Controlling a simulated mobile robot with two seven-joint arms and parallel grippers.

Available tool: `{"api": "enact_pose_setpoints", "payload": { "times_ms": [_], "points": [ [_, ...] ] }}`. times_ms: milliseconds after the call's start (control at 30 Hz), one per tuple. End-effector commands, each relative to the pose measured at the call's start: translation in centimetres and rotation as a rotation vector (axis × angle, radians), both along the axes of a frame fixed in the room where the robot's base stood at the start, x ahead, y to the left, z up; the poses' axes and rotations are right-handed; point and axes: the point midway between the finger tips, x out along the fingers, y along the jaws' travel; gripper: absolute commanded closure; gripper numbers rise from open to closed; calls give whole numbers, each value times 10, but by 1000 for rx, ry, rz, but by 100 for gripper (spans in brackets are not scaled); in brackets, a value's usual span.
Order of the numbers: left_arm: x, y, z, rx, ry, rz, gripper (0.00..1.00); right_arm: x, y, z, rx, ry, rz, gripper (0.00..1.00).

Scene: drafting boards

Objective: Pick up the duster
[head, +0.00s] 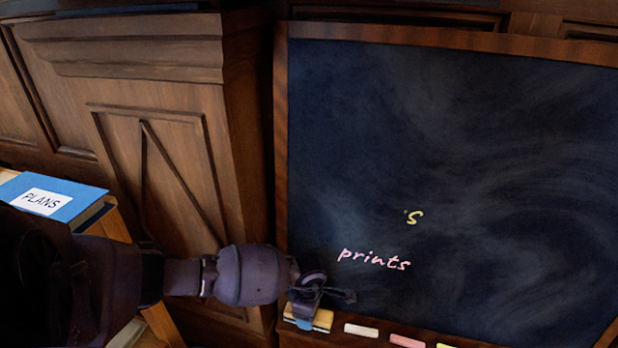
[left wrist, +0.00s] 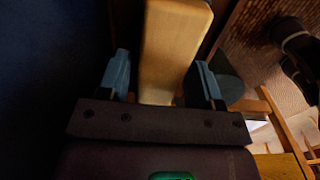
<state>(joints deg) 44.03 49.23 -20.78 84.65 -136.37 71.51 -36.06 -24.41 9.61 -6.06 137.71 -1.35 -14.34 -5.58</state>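The duster (head: 322,319) is a pale wooden block on the ledge under the chalkboard, at its lower left corner. My left gripper (head: 312,300) is right over it from above and partly hides it. In the left wrist view the duster (left wrist: 172,40) lies between the two blue-tipped fingers of my left gripper (left wrist: 160,80). The fingers stand on either side of it with narrow dark gaps, so the gripper looks open around it. My right gripper is in neither view.
Pieces of chalk, white (head: 361,330) and pink (head: 407,341), lie on the ledge just right of the duster. The chalkboard (head: 480,150) bears the words "'s" and "prints". A blue "PLANS" book (head: 75,197) lies at left, near my arm.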

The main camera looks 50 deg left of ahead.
Motion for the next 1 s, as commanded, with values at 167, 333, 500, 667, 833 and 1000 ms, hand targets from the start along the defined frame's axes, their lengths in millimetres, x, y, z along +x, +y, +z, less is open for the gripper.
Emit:
{"api": "enact_pose_setpoints", "payload": {
  "times_ms": [167,333,500,667,833,1000],
  "points": [
    [0,0,0,-1,1,0,68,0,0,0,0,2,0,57],
    [0,0,0,-1,1,0,76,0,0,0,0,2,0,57],
    [1,0,5,0,-1,0,76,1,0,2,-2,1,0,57],
    [3,1,29,1,-10,-1,76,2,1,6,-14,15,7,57],
    [5,1,72,3,-17,-2,76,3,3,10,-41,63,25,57],
    [5,1,118,1,-18,-2,76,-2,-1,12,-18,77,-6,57]
  ]
}}
